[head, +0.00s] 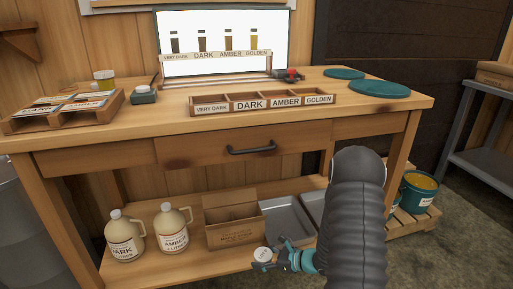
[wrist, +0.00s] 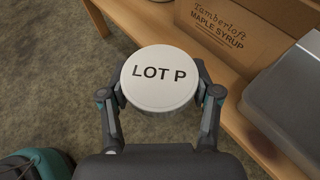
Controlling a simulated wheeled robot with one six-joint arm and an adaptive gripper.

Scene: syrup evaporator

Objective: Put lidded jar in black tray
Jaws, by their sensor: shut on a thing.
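In the head view the jar (head: 263,254) shows small at the tip of my gripper (head: 270,261), in front of the lower shelf. A grey tray (head: 287,222) stands on that shelf, right of a cardboard box, and another grey one (head: 313,205) is partly hidden behind my arm. A dark grey tray-like thing (wrist: 290,85) shows at the right in the wrist view. No tray looks clearly black.
The cardboard maple syrup box (head: 233,222) also shows in the wrist view (wrist: 222,32). Two jugs (head: 172,230) stand left of it. The bench top above holds a labelled divided box (head: 262,104) and teal discs (head: 379,89). A teal bucket (head: 418,190) stands on a pallet at right.

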